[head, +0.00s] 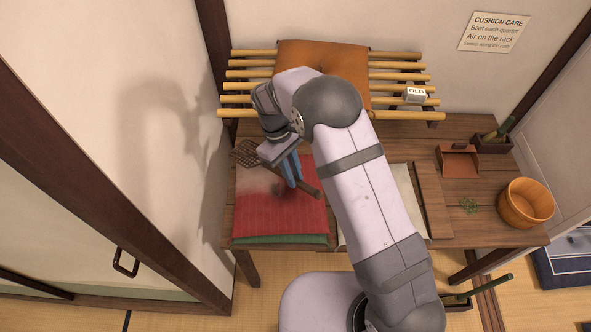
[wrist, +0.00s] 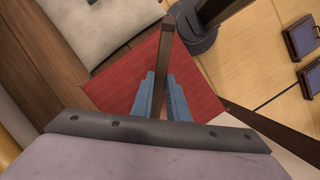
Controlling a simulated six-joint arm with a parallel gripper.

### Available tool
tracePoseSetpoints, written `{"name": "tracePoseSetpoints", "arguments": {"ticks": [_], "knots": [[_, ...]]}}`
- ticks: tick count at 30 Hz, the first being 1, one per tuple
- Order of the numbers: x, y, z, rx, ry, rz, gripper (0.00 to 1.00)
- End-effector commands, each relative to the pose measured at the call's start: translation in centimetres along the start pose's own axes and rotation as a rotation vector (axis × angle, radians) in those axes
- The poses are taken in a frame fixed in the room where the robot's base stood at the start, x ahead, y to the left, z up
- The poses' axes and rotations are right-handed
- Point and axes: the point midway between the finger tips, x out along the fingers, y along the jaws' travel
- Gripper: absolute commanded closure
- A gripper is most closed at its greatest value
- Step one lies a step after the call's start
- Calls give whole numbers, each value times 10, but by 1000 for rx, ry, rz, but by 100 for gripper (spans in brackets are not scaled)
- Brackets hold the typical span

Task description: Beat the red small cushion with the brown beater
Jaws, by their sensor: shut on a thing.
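The red small cushion (head: 285,216) lies flat at the left of the low wooden table, on top of something green. Its far left part looks pale and dusty, with a dark smudge or shadow nearby. The brown beater has a woven head (head: 245,152) over the cushion's far left corner. My gripper (head: 293,172) has blue fingers shut on the beater's handle, above the cushion. In the wrist view the handle (wrist: 165,55) passes between the fingers, with the red cushion (wrist: 125,82) below. Whether the beater touches the cushion I cannot tell.
A bamboo rack (head: 400,66) at the back holds an orange cushion (head: 322,54) and a tag reading OLD (head: 416,92). My arm partly hides a pale cushion (head: 408,195). A wall closes the left.

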Motion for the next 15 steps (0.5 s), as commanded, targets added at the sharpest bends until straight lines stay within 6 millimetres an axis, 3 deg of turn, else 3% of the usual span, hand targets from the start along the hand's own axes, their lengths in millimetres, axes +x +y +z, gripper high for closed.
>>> {"name": "tracePoseSetpoints", "arguments": {"ticks": [1, 4, 11, 15], "knots": [[17, 0, -7, -1, -26, 0, 100], [37, 0, -17, -2, -72, 1, 100], [10, 1, -6, 1, -40, 1, 100], [-16, 0, 7, 2, 17, 0, 100]]}}
